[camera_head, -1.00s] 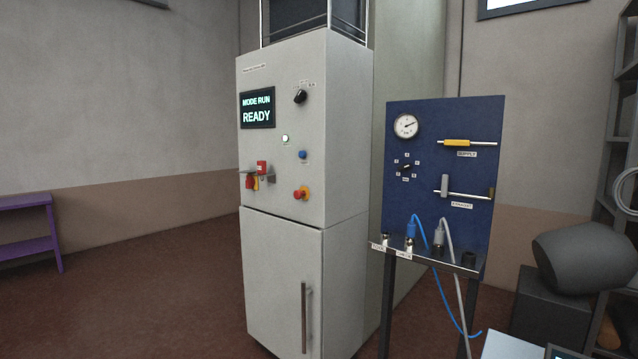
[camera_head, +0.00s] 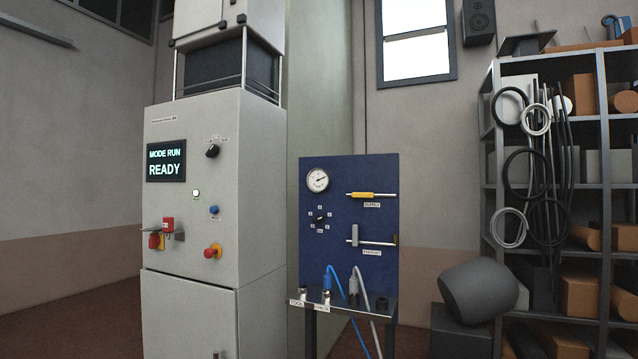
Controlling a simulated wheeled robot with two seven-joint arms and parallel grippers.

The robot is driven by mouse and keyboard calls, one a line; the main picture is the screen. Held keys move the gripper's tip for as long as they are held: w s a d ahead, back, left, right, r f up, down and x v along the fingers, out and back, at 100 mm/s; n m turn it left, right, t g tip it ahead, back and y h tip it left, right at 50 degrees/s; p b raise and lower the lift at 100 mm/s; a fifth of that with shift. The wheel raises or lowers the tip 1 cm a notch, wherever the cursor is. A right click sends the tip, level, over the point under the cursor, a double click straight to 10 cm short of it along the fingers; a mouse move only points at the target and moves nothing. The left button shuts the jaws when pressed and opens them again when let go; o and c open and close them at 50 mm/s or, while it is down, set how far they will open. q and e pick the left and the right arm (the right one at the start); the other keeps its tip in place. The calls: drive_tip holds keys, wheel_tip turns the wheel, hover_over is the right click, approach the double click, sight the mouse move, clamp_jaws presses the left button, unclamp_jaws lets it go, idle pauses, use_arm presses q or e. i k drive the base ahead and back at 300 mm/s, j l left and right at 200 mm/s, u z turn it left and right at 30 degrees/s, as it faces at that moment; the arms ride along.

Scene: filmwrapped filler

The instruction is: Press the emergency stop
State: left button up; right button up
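The emergency stop (camera_head: 212,251) is a red mushroom button on a yellow base, low on the front of a grey control cabinet (camera_head: 215,195). Nothing covers it. The cabinet's screen (camera_head: 166,161) reads "MODE RUN READY". A black selector knob (camera_head: 212,151), a white lit button (camera_head: 196,193) and a blue button (camera_head: 214,210) sit on the same face. A red and yellow switch with red parts on it (camera_head: 155,241) is to the left of the stop. Neither of my grippers shows in the head view.
A blue panel (camera_head: 345,262) with a gauge, a dial and two valves stands right of the cabinet, with blue and grey hoses below. A loaded shelf rack (camera_head: 604,230) with hanging hoses is at the right. A dark rounded object (camera_head: 478,289) sits before it.

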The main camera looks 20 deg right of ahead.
sight(209, 253)
drive_tip(key=i+u, duration=0.25)
drive_tip(key=i, duration=0.3)
drive_tip(key=i+u, duration=0.2)
drive_tip(key=i, duration=0.35)
drive_tip(key=i+u, duration=0.25)
drive_tip(key=i, duration=0.3)
drive_tip(key=i+l+u, duration=0.25)
drive_tip(key=i, duration=0.25)
